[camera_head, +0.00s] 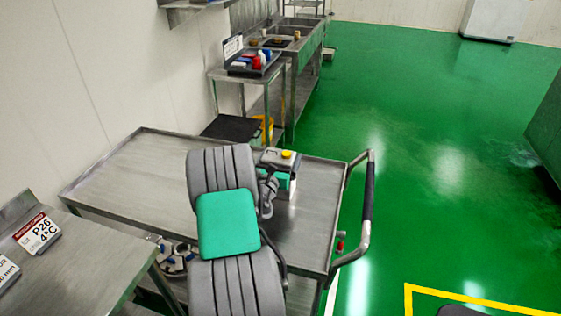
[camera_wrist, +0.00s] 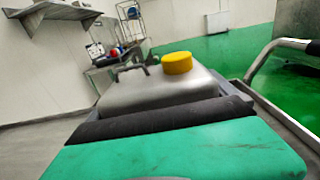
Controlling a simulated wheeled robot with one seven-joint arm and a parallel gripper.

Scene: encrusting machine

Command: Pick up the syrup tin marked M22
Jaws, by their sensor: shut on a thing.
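A grey metal tin with a yellow screw cap and a dark carrying handle (camera_wrist: 150,92) fills the middle of the wrist view. The same tin (camera_head: 279,158) shows in the head view over the right part of the steel cart. No M22 mark is readable from here. My gripper (camera_head: 279,175) is shut on the tin, with its teal body and a dark padded bar in front of it. The lower part of the tin is hidden. I cannot tell whether the tin touches the cart top.
The steel cart (camera_head: 125,172) has a bare top left of my arm and a push handle (camera_head: 367,205) at its right. A bench with a P20 sign (camera_head: 38,234) stands at the lower left. A table with a dark tray (camera_head: 253,70) stands beyond. Green floor lies open on the right.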

